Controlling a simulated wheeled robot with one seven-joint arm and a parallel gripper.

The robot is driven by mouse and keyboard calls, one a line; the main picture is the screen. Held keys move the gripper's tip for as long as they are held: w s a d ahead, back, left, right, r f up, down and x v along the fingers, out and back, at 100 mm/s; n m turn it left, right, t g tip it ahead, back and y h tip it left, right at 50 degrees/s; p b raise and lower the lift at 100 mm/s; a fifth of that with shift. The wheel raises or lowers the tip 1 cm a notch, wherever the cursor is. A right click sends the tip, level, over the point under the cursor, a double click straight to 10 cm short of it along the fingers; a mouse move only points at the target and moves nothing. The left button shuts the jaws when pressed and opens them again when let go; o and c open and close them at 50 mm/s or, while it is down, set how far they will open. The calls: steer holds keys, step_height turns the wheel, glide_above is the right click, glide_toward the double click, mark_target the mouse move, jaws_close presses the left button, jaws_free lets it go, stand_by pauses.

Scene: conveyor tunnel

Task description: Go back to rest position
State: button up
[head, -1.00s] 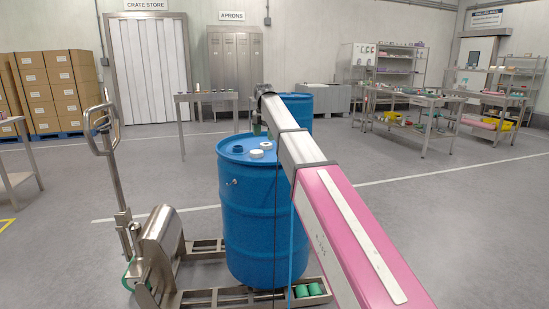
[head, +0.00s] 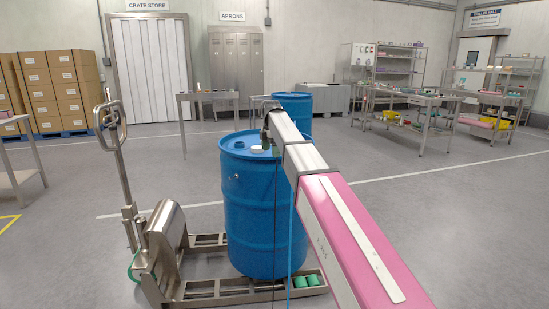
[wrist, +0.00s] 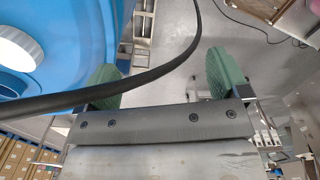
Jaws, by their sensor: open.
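My gripper (wrist: 165,80) shows in the wrist view with its two green fingertips spread apart and nothing between them. In the head view it hangs at the far end of my arm, over the right side of a blue drum (head: 264,215). The drum stands upright, with a dark blue cap (head: 239,145) and a white cap (head: 258,149) on its top. In the wrist view the white cap (wrist: 18,48) lies at upper left, apart from the fingers. A black cable crosses in front of the left finger. My arm hides part of the drum's right side.
The drum is on a steel pallet truck (head: 160,245) with an upright handle at left. A second blue drum (head: 298,104) stands behind my arm. Work tables (head: 425,102) stand at the back right, stacked cartons (head: 68,85) at the back left. The right floor is clear.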

steer(key=s+d+f+m, duration=0.6)
steer(key=s+f, duration=0.1)
steer(key=f, duration=0.5)
steer(key=s+d+f+m, duration=0.6)
steer(key=s+f, duration=0.1)
steer(key=f, duration=0.5)
steer(key=s+d+f+m, duration=0.4)
steer(key=s+f+m, duration=0.1)
steer(key=s, duration=0.4)
steer(key=s+d+f+m, duration=0.4)
steer(key=s+f+m, duration=0.2)
steer(key=s, duration=0.3)
steer(key=shift+d+f, duration=0.25)
steer(key=shift+f, duration=0.65)
